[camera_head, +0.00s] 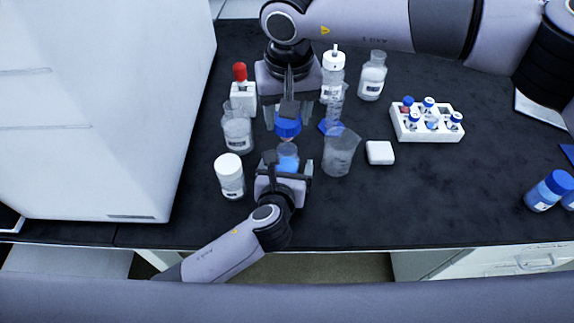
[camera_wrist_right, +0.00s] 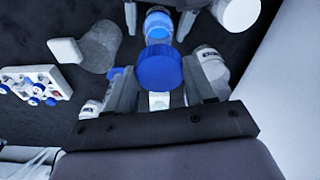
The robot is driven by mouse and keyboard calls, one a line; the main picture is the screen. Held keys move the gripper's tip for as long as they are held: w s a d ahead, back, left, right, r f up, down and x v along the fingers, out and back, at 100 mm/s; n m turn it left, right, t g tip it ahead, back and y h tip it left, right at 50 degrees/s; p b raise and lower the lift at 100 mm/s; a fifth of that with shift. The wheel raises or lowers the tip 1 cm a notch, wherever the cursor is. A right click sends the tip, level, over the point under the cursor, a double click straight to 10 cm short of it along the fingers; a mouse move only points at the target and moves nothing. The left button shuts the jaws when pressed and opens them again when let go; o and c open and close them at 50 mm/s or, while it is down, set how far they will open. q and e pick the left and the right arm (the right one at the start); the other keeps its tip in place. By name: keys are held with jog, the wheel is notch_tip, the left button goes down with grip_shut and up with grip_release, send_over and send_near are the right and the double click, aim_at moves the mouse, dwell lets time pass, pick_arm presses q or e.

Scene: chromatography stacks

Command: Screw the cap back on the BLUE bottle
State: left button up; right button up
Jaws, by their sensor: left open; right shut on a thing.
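My right gripper (camera_head: 289,114) comes down from the top and is shut on a blue cap (camera_head: 288,127). In the right wrist view the cap (camera_wrist_right: 159,68) sits between the two fingers. The blue bottle (camera_head: 288,157), with blue contents, stands just in front of the cap in the head view. In the right wrist view the bottle (camera_wrist_right: 158,24) shows beyond the cap; whether they touch is unclear. My left gripper (camera_head: 289,166) is open, its fingers on either side of the bottle. The bottle's lower part is hidden by the left gripper.
A white-capped bottle (camera_head: 229,177) and clear beaker (camera_head: 237,133) stand left, a beaker (camera_head: 340,153) right. A red-capped bottle (camera_head: 242,90) and two clear bottles stand behind. A vial rack (camera_head: 427,123) and white block (camera_head: 380,153) lie right. A large white box (camera_head: 100,110) borders the left.

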aim_at(287, 143)
pick_arm(q)
jog(key=shift+w, duration=0.15)
jog(key=c, duration=1.5)
pick_arm(e)
jog(key=shift+f, duration=2.5)
pick_arm(q)
jog(key=shift+f, duration=0.1)
pick_arm(e)
jog(key=shift+f, duration=0.9)
jog(key=shift+f, duration=0.5)
